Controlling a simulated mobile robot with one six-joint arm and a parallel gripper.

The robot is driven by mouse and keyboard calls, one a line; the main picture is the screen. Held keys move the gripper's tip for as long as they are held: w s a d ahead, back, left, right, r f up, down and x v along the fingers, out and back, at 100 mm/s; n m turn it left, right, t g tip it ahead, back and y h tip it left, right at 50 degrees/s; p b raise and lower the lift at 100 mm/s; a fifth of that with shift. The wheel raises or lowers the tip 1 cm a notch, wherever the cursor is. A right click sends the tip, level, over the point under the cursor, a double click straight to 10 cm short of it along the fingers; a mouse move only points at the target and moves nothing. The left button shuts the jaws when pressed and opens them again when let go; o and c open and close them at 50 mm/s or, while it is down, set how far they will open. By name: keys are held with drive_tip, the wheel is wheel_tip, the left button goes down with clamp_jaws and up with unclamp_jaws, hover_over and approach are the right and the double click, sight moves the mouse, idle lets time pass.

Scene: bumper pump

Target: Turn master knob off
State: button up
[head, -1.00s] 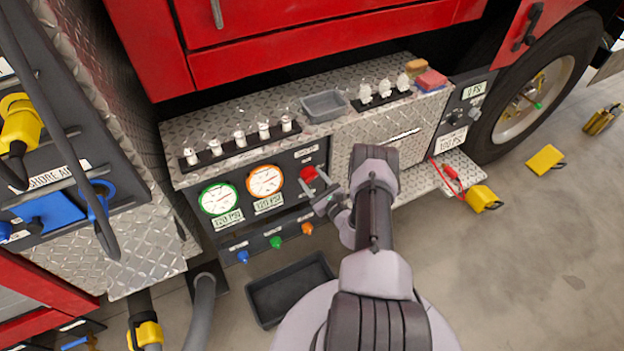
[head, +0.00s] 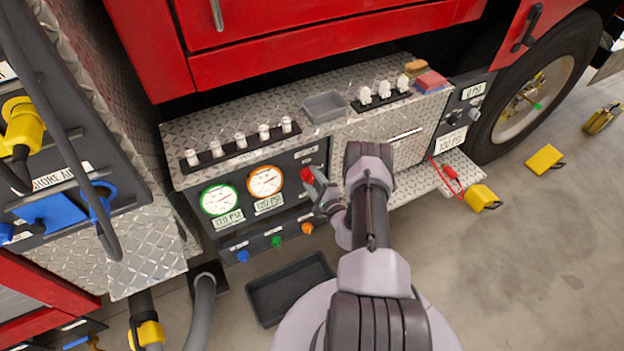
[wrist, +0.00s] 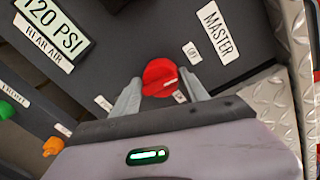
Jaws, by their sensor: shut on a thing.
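The red master knob (head: 306,174) is on the dark panel, right of the two gauges. In the wrist view the red knob (wrist: 160,76) sits between the two fingers of my gripper (wrist: 163,92), which is shut on it. A "MASTER" label (wrist: 218,33) and a small "OFF" label (wrist: 192,53) are beside the knob. A small label at the knob's lower right is partly hidden by a finger. In the head view my gripper (head: 316,185) reaches the knob from the right and partly covers it.
Two round gauges (head: 219,199) with 120 PSI readouts are left of the knob. Blue, green and orange knobs (head: 277,241) line the lower strip. A grey bin (head: 325,105) and white toggles lie on the ledge above. A black tray (head: 290,287) is on the floor below.

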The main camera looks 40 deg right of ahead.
drive_tip(key=shift+w+d+r+n, duration=0.1)
drive_tip(key=shift+d+r+n, duration=0.15)
drive_tip(key=shift+n, duration=0.45)
drive_tip(key=o, duration=1.3)
drive_tip(key=shift+s+a, duration=0.15)
drive_tip(key=shift+s, duration=0.05)
drive_tip(key=p+v, duration=0.5)
drive_tip(key=v, duration=1.2)
drive_tip(key=shift+a+f+p, duration=0.1)
drive_tip(key=shift+p, duration=0.25)
